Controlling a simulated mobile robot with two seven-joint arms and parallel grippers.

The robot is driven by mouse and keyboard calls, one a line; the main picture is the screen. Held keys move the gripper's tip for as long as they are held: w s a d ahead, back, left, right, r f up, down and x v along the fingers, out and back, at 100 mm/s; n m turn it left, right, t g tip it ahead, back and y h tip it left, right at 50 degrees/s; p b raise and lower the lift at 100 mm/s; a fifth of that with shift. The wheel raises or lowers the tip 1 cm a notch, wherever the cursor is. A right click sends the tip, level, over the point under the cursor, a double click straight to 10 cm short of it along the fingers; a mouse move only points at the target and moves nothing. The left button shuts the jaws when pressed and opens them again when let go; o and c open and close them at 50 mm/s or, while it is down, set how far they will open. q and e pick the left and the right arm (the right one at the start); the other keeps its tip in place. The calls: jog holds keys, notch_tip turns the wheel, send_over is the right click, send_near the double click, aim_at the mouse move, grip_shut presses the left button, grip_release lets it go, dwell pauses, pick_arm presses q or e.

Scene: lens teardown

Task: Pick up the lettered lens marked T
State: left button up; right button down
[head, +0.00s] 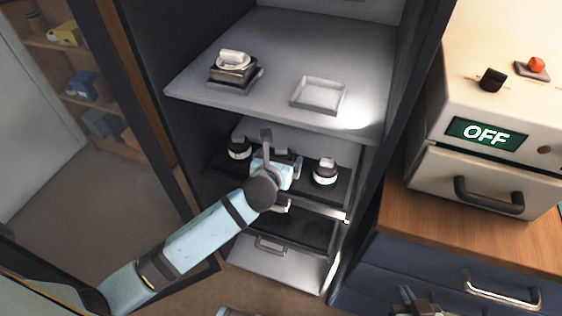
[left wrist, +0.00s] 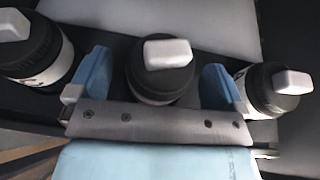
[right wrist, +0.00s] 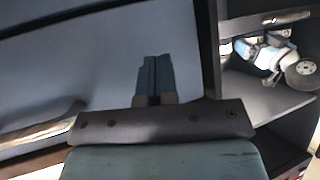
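Three black-and-white lenses with pale blocks on top stand in a row on a dark shelf in the cabinet. The left lens (head: 239,149) and right lens (head: 325,173) show in the head view; my left gripper (head: 278,168) hides most of the middle one. In the left wrist view, the middle lens (left wrist: 160,75) stands between the open fingers of my left gripper (left wrist: 158,85), with small gaps. The left lens (left wrist: 38,55) and right lens (left wrist: 270,90) stand outside the fingers. No letter is readable on any lens. My right gripper (right wrist: 154,78) is shut and empty.
The shelf above (head: 290,60) holds a small device (head: 233,70) and an empty white tray (head: 319,95). A machine with an OFF display (head: 487,134) stands on the wooden counter at right. An open glass door is at left; cabinet walls flank the lens shelf.

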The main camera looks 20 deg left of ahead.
pick_arm(q)
jog(key=c, duration=1)
jog(key=shift+o, duration=0.2)
jog(key=shift+r, duration=0.2)
